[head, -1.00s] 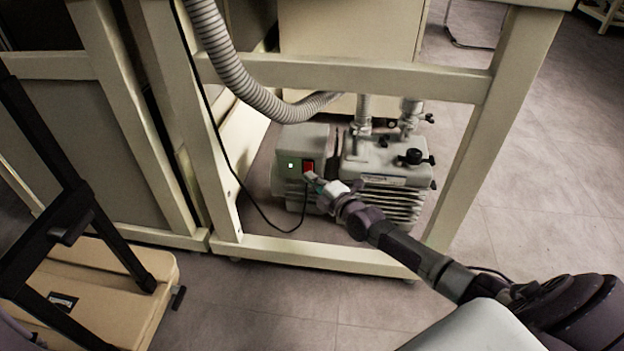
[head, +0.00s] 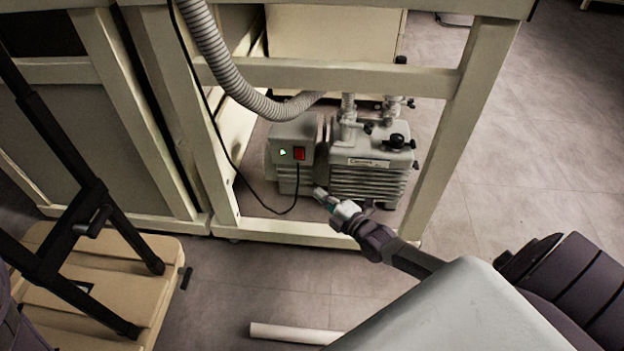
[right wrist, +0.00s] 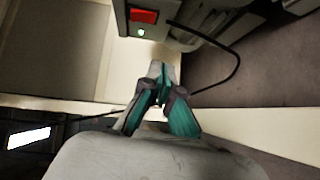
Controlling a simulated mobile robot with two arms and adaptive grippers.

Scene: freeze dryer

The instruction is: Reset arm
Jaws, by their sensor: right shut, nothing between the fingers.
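My right gripper (head: 320,192) is shut and empty, low in front of the vacuum pump (head: 372,160) under the bench. Its fingertips are below the pump's red switch (head: 299,153) and apart from it. A green light (head: 283,152) glows beside the switch. In the right wrist view the closed fingertips (right wrist: 157,68) point toward the pump's underside, and the red switch (right wrist: 143,15) shows at the top with the green light (right wrist: 141,33). My left gripper is not in view.
The cream bench frame (head: 320,236) surrounds the pump, with a low bar in front and a leg (head: 462,130) at right. A grey hose (head: 222,70) and a black cable (head: 205,110) hang near the pump. A cream wheeled base (head: 110,270) stands at left. Floor at right is clear.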

